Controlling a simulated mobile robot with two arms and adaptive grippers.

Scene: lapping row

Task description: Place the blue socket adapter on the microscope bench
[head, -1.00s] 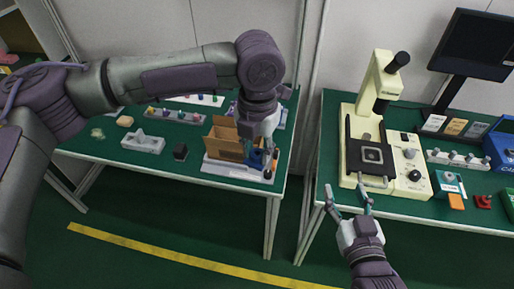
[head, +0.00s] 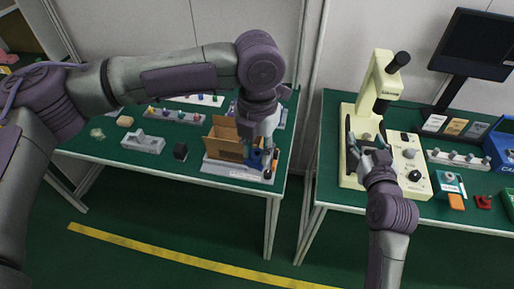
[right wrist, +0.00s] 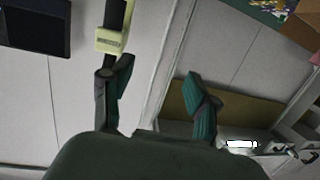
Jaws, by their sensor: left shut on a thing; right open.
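The blue socket adapter (head: 256,159) is at the left table, just in front of a cardboard box. My left gripper (head: 265,150) points down there and is shut on the adapter, partly hiding it. The microscope bench (head: 332,120) is the green-topped table at the right. My right gripper (head: 367,150) is over the cream microscope's (head: 380,80) dark stage, which it largely hides. Its two fingers also show spread and empty in the right wrist view (right wrist: 158,88).
An open cardboard box (head: 225,140) stands on a light tray on the left table. A monitor (head: 475,45), a rack of knobs (head: 458,159), an orange block (head: 456,202) and a blue bin (head: 502,145) occupy the right bench. A gap separates the tables.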

